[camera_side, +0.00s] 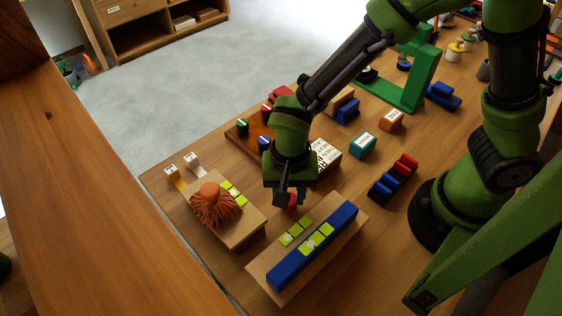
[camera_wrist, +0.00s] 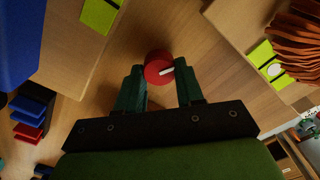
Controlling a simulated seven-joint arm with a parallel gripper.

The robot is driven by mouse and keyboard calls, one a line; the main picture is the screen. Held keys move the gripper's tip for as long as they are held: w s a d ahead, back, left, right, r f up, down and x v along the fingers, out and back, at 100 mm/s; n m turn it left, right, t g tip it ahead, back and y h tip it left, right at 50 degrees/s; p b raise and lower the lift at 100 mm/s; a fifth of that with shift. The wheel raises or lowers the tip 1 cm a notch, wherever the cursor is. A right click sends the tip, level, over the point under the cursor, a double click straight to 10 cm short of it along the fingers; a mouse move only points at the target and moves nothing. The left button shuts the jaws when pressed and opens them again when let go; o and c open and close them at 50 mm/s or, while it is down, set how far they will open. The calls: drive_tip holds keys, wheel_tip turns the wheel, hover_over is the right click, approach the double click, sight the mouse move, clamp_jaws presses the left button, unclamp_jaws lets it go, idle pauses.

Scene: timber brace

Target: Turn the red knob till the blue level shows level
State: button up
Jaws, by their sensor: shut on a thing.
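The red knob (camera_wrist: 157,65) shows in the wrist view with a white pointer line, between the two dark green fingers of my gripper (camera_wrist: 160,80). In the side view my gripper (camera_side: 287,198) points down over the table and is shut on the knob (camera_side: 293,200), which is mostly hidden by the fingers. The blue level (camera_side: 318,245) is a long blue bar on a wooden block in front, with yellow-green windows beside and on it. The bubble is too small to read. The blue level also shows in the wrist view (camera_wrist: 16,40), at the top left corner.
Left of my gripper a second wooden block (camera_side: 245,233) carries a rust-coloured stringy tuft (camera_side: 214,204) and yellow-green windows. Blue and red stepped blocks (camera_side: 393,180) stand to the right. A teal block (camera_side: 362,145) and a green frame (camera_side: 415,85) stand farther back.

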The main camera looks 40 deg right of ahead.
drive_tip(key=n, duration=0.5)
drive_tip(key=shift+a+n, duration=0.1)
drive_tip(key=shift+n, duration=0.2)
drive_tip(key=n, duration=0.5)
drive_tip(key=shift+a, duration=0.1)
drive_tip(key=n, duration=0.5)
drive_tip(key=shift+r+n, duration=0.1)
drive_tip(key=shift+n, duration=0.3)
drive_tip(key=shift+a+n, duration=0.1)
drive_tip(key=shift+n, duration=2.2)
drive_tip(key=o, duration=1)
drive_tip(key=shift+o, duration=0.2)
